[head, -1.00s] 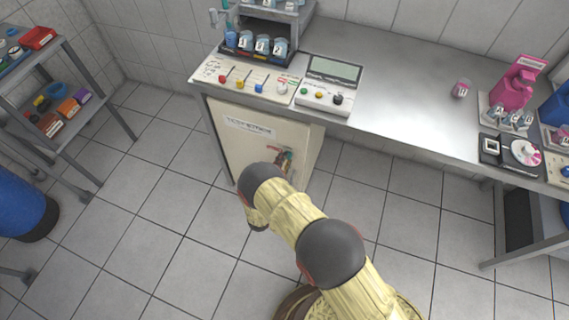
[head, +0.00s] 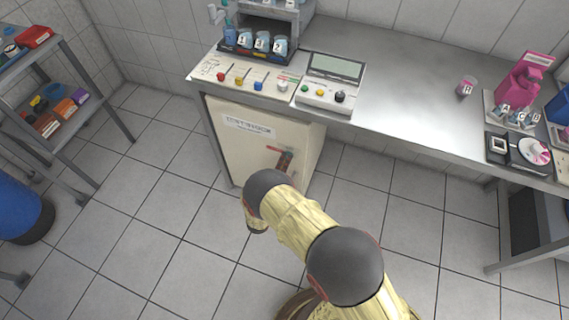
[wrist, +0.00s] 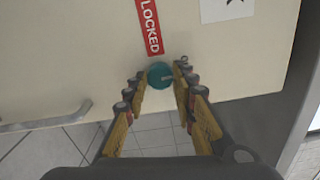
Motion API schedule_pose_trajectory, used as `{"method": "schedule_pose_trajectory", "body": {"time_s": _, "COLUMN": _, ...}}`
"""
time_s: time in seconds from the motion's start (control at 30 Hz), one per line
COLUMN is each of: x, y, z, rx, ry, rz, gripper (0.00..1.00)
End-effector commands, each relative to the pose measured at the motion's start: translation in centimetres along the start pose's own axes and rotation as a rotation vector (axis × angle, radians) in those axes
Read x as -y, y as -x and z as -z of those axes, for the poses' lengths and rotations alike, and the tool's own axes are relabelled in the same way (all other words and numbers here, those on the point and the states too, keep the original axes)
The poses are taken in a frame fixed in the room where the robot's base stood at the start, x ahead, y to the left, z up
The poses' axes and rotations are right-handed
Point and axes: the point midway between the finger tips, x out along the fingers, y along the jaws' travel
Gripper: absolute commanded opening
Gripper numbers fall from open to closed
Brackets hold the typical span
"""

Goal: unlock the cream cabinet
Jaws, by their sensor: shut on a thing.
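The cream cabinet (head: 240,150) stands under the left part of the steel bench. Its door (wrist: 70,50) fills much of the wrist view and bears a red "LOCKED" label (wrist: 149,27). Just below that label is a round teal knob (wrist: 160,75) with a pale line across its face. My gripper (wrist: 161,75) has its fingertips on either side of the knob and is shut on it. In the head view my gripper (head: 284,161) is at the door's right part; the knob is hidden there. A grey bar handle (wrist: 45,122) is at the door's lower left in the wrist view.
A control panel (head: 240,83) and a display box (head: 330,85) sit on the bench (head: 410,90) above the cabinet. A shelf rack (head: 90,125) and a blue drum (head: 20,210) stand at the left. The tiled floor before the cabinet is clear.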

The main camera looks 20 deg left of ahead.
Motion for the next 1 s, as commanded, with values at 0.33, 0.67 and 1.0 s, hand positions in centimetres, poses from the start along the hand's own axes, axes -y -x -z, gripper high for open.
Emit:
{"method": "schedule_pose_trajectory", "body": {"time_s": 0.33, "x": -0.14, "y": 0.02, "z": 0.16, "rx": -0.002, "ry": -0.057, "rz": -0.003, "gripper": 0.01}}
{"method": "schedule_pose_trajectory", "body": {"time_s": 0.67, "x": -0.15, "y": 0.03, "z": 0.17, "rx": -0.002, "ry": -0.058, "rz": -0.003, "gripper": 0.01}}
{"method": "schedule_pose_trajectory", "body": {"time_s": 1.0, "x": -0.07, "y": 0.01, "z": 0.08, "rx": -0.001, "ry": -0.058, "rz": -0.001, "gripper": 0.45}}
